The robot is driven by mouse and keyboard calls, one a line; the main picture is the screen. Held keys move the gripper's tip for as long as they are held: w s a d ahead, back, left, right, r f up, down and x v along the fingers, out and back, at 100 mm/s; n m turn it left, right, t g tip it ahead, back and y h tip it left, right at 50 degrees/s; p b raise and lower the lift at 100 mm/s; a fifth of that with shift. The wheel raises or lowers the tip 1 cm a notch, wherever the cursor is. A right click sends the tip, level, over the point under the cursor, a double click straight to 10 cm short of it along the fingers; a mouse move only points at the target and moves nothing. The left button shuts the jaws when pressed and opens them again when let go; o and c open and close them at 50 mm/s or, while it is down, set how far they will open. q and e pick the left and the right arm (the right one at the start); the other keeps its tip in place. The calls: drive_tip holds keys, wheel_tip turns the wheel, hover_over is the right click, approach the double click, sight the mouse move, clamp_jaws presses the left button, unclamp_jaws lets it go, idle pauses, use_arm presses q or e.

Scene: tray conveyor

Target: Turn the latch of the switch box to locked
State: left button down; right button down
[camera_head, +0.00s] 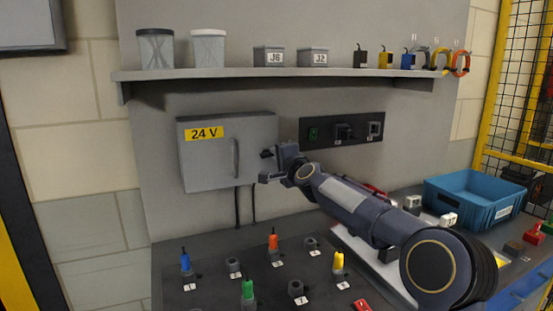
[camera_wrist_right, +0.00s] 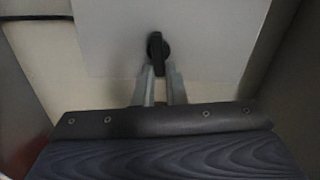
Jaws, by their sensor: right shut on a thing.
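The switch box (camera_head: 210,165) is a grey wall box with a yellow "24 V" label and a vertical handle, and its door is closed. Its black latch (camera_head: 267,154) sits at the right side of the door. In the right wrist view the latch (camera_wrist_right: 157,47) is a dark knob whose bar looks upright in that picture. My right gripper (camera_head: 271,166) is at the latch, and in the right wrist view its two fingers (camera_wrist_right: 159,76) are shut on the lower end of the bar. The fingertips partly hide the latch. My left gripper is not in view.
A shelf (camera_head: 290,74) with cups, boxes and cable rolls runs above. A black socket panel (camera_head: 342,129) is on the wall right of the box. Below, a bench carries coloured plugs (camera_head: 273,242) and sockets. A blue crate (camera_head: 476,198) stands at the right.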

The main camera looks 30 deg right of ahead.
drive_tip(key=shift+d+f+m, duration=0.1)
drive_tip(key=shift+m, duration=0.7)
drive_tip(key=c, duration=1.5)
unclamp_jaws()
drive_tip(key=shift+f, duration=0.1)
drive_tip(key=s+b, duration=0.1)
drive_tip(key=s, duration=0.1)
drive_tip(key=s+b, duration=0.1)
drive_tip(key=s, duration=0.2)
drive_tip(key=s+b, duration=0.1)
drive_tip(key=s, duration=0.1)
drive_tip(key=shift+s+a+b, duration=0.25)
drive_tip(key=shift+s+b, duration=0.05)
drive_tip(key=shift+s, duration=0.1)
